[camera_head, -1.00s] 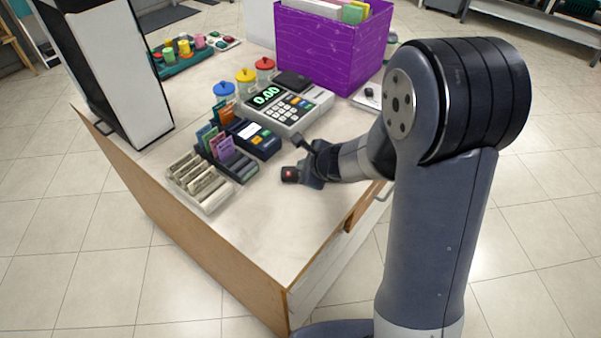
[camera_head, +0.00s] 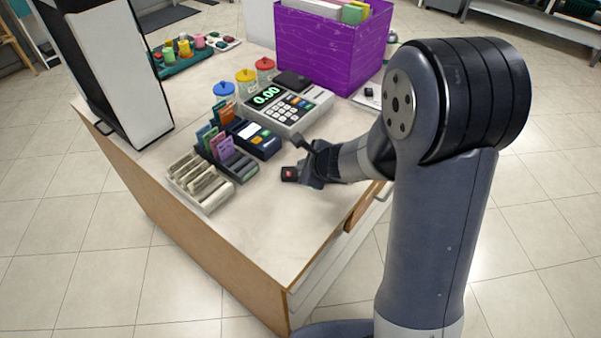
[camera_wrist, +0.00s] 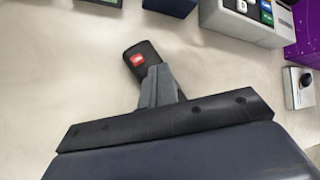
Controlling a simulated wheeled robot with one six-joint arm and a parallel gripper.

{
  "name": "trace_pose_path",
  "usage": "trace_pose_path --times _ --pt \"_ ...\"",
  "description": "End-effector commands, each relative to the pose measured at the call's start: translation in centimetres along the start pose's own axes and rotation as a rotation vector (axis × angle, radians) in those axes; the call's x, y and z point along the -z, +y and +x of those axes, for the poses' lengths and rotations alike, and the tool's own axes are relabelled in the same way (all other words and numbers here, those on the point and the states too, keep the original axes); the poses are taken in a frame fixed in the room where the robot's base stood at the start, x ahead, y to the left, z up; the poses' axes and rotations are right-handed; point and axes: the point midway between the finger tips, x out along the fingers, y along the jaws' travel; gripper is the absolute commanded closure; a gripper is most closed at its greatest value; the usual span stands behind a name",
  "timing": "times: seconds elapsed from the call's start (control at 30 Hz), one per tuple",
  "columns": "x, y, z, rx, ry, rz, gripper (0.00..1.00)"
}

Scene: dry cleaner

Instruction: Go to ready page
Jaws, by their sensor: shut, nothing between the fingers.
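No page marked ready can be made out in either view. A payment terminal (camera_head: 254,138) with a small pale screen and coloured keys stands on the counter. Behind it is a grey cash register (camera_head: 288,104) whose display reads 0.00. A tall black stand with a white panel (camera_head: 116,75) is at the left; no writing shows on it.
A card rack (camera_head: 228,160) and a cream slotted tray (camera_head: 200,183) stand left of my gripper. Lidded jars (camera_head: 245,85) and a purple box (camera_head: 330,50) of folders are behind. The counter's front part (camera_head: 270,225) is clear.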

Motion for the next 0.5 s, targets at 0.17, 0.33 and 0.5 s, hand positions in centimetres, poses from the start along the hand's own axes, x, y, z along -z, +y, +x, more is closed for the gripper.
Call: trace_pose_path --times 0.17,0.33,0.5 --pt "0.23 0.23 0.32 0.0 0.0 0.0 1.0" --pt "0.48 0.47 0.65 0.0 0.0 -0.001 1.0" --pt "0.42 0.41 0.57 0.0 0.0 0.0 1.0"
